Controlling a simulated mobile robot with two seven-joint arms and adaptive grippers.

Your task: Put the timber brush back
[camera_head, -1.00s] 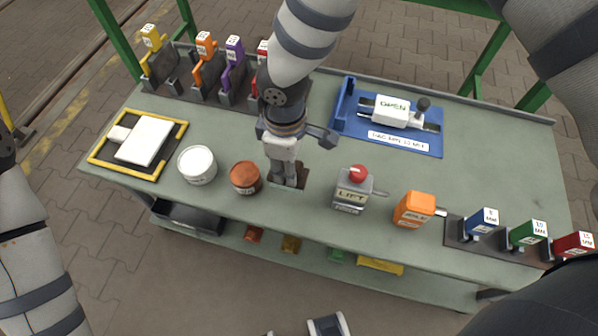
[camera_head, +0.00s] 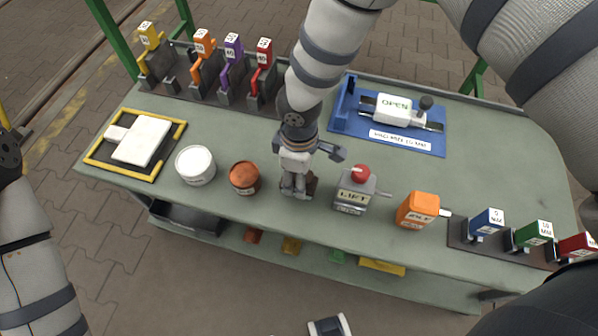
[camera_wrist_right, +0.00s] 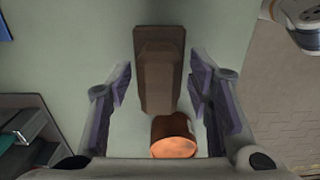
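A brown, long block with a raised ridge, which looks like the timber brush (camera_wrist_right: 158,70), lies on the green bench top. In the head view only a brown part of it (camera_head: 312,186) shows, behind my right gripper (camera_head: 297,188). In the wrist view my right gripper (camera_wrist_right: 160,88) is open, with one finger to each side of the block's line and visible gaps between. Whether the fingertips are at the block's height I cannot tell. My left gripper is out of view; only part of its arm shows at the left edge.
A copper-brown jar (camera_head: 244,178) stands close to the left of my right gripper, with a white tub (camera_head: 195,166) beyond. A grey LIFT box (camera_head: 354,190) stands close on the right. A yellow-edged mat (camera_head: 98,160) with a white block lies at left; a blue tray (camera_head: 345,122) lies behind.

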